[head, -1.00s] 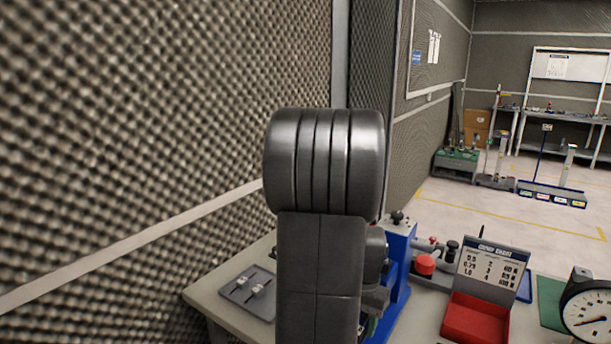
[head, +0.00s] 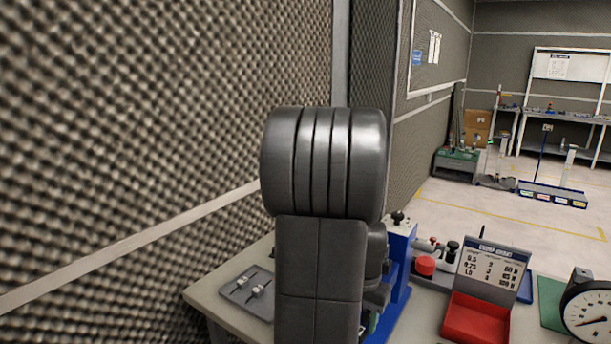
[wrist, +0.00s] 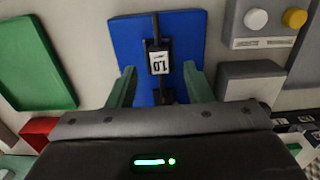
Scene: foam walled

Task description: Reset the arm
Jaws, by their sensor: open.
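My gripper (wrist: 160,70) shows in the wrist view with its two greenish fingers spread apart, and nothing is gripped between them. Beyond the fingers is a blue plate (wrist: 189,32) with a black upright part carrying a white tag marked 1.0 (wrist: 159,63). The tag lies between the fingertips in the picture, with gaps on both sides; its distance from them is hard to tell. In the head view my own arm links fill the middle and hide the gripper and part of the bench.
The bench (head: 213,301) holds a grey tray (head: 249,289), blue stand (head: 399,263), red bin (head: 475,319) with a chart (head: 492,268), and a dial gauge (head: 588,311). The foam wall (head: 130,130) stands close at left. Open floor (head: 480,222) lies beyond at right.

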